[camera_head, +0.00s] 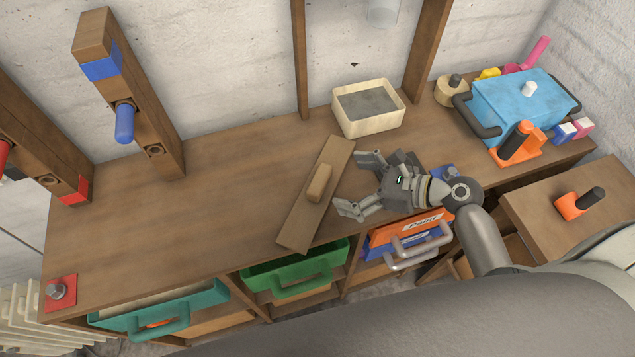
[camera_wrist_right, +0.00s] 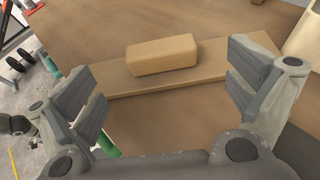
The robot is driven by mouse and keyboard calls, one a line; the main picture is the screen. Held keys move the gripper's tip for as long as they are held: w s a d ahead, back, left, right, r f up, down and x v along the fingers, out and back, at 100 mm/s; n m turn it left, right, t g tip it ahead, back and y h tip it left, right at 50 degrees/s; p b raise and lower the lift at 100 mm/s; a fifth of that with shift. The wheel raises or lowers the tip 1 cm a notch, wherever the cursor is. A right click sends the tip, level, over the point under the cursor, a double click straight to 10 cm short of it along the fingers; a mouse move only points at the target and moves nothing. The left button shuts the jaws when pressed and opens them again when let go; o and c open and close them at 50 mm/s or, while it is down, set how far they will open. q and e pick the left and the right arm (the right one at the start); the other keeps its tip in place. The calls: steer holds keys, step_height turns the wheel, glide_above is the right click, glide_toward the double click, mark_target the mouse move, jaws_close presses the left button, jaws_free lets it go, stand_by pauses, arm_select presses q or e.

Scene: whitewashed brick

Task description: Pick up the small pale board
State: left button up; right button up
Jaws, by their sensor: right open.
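A flat brown wooden board (camera_head: 297,225) lies on the workbench, slanting across it, with a paler rounded block (camera_head: 320,182) on its upper face. I see no other small board, though I cannot tell for sure that this is the pale one. My right gripper (camera_head: 359,186) is open and empty, just right of the board, its fingers pointing at the block. In the right wrist view the board (camera_wrist_right: 215,65) and block (camera_wrist_right: 162,55) lie ahead, between the two spread fingers (camera_wrist_right: 170,88). My left gripper is not in view.
A pale box with grey contents (camera_head: 369,126) stands behind. A blue case (camera_head: 520,100) and an orange-black tool (camera_head: 517,146) are at the right. Green (camera_head: 295,277) and teal (camera_head: 160,315) drawers sit under the front edge.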

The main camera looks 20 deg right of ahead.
mark_target(320, 179)
steer(key=shift+x, duration=1.1)
steer(key=p+x, duration=0.1)
steer(key=x, duration=0.4)
steer(key=shift+r+p, duration=0.1)
steer(key=shift+p, duration=0.2)
steer(key=shift+w+a+f, duration=0.15)
steer(key=shift+a+f, duration=0.05)
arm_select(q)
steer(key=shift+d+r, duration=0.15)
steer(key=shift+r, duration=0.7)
arm_select(e)
steer(key=shift+c, duration=0.4)
steer(key=c, duration=1)
steer(key=shift+c, duration=0.2)
steer(key=shift+r, duration=0.2)
